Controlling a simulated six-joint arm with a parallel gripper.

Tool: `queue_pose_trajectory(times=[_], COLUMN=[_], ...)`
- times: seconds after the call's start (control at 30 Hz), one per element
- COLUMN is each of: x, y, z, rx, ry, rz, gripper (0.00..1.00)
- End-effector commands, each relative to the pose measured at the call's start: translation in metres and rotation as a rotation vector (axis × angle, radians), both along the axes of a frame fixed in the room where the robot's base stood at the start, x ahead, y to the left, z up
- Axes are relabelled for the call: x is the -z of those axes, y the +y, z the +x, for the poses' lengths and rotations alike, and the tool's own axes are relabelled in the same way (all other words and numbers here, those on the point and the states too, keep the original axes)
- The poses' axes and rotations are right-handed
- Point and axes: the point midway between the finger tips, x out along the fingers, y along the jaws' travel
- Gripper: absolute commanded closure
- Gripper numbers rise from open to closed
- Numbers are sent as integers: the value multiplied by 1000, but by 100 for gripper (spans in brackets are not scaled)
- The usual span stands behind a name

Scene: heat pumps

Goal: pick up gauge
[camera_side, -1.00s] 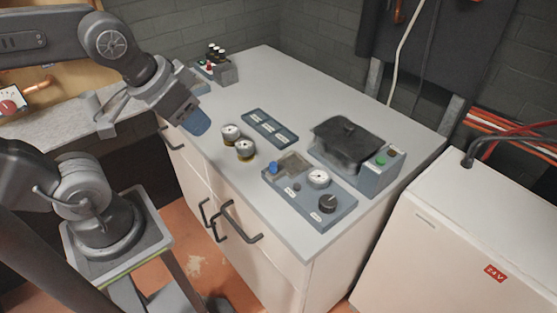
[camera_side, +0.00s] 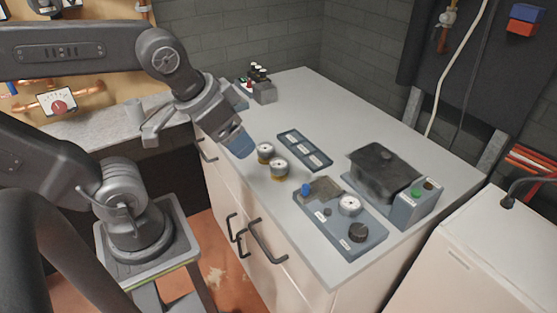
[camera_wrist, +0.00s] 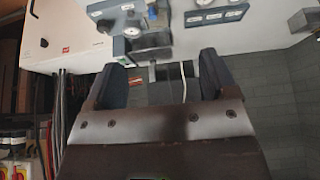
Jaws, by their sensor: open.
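Two small round gauges with white faces and brassy rims stand side by side on the grey counter: a rear one (camera_side: 265,151) and a front one (camera_side: 279,167). A third dial (camera_side: 350,205) sits on the blue-grey panel (camera_side: 347,238). My gripper (camera_side: 240,147) hangs just left of the rear gauge, apparently above the counter's left edge. Its exact height is unclear. In the wrist view, my gripper (camera_wrist: 160,75) has its two fingers wide apart with nothing between them.
A labelled slotted tray (camera_side: 304,150) lies behind the gauges. A black-lidded box (camera_side: 383,172) with buttons stands to the right. A small block with black-capped parts (camera_side: 262,90) is at the back left. The counter's rear middle (camera_side: 340,108) is clear.

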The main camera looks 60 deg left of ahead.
Motion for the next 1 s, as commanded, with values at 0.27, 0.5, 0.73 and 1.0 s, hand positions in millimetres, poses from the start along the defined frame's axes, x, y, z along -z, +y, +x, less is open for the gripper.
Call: queue_pose_trajectory(times=[0.27,0.5,0.73,1.0], x=[0,9,44,89], y=[0,19,70,117], z=[0,27,86,126], rx=[-1,-199,-650,-1007], ry=[0,50,107,99], rz=[0,-14,-33,-47], gripper=[14,14,14,14])
